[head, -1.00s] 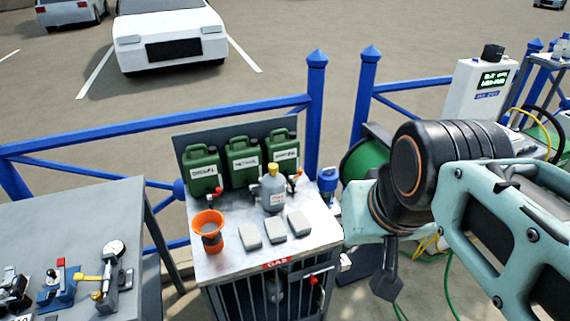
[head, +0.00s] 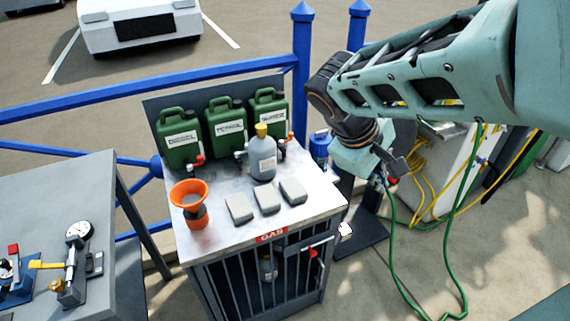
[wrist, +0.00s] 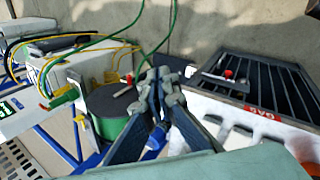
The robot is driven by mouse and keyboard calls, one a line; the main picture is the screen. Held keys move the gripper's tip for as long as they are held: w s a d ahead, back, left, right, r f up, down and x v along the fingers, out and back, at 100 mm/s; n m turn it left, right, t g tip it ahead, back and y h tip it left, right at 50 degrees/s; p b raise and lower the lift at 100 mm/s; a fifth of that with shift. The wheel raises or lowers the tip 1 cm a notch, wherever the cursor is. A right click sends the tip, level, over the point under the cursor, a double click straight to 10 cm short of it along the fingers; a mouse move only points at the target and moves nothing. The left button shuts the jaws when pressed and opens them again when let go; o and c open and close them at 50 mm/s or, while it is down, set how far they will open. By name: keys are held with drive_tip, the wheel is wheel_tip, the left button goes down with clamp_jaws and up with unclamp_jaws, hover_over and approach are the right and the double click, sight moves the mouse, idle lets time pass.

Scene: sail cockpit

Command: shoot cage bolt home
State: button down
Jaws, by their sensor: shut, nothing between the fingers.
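The gas cage (head: 255,285) is a barred grey box under a metal counter, with a red GAS label. Its bolt has a red knob (head: 313,252) at the upper right of the barred front. The cage (wrist: 290,80) and the red knob (wrist: 228,73) also show at the right in the wrist view. My gripper (head: 390,172) is to the right of the counter, apart from the cage and bolt. In the wrist view its fingers (wrist: 161,78) are together and empty. How far the bolt is slid is too small to tell.
The counter top (head: 215,245) holds green canisters (head: 225,128), a grey bottle (head: 263,158), an orange funnel (head: 188,195) and grey blocks. A green hose (head: 393,235) hangs near my arm. A side table (head: 60,195) stands left. Pavement before the cage's right side looks clear.

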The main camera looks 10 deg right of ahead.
sight(311, 254)
drive_tip(key=w+a+f+n+t+h+b, duration=0.1)
drive_tip(key=a+f+n+b, duration=0.4)
drive_tip(key=f, duration=0.6)
drive_tip(key=w+a+f+n+t+h+b, duration=0.1)
drive_tip(key=a+f+n+b, duration=0.4)
drive_tip(key=a+f, duration=0.5)
drive_tip(key=w+a+f+n+t+h+b, duration=0.1)
drive_tip(key=a+f+n+h+b, duration=0.2)
drive_tip(key=f, duration=1)
drive_tip(key=shift+w+a+n+h+b, duration=0.35)
drive_tip(key=shift+a+n+b, duration=1.25)
drive_tip(key=shift+a, duration=0.85)
drive_tip(key=b+x, duration=0.5)
drive_tip(key=x, duration=0.9)
drive_tip(key=shift+w+a, duration=0.1)
drive_tip(key=shift+w+d, duration=0.1)
drive_tip(key=shift+d, duration=0.1)
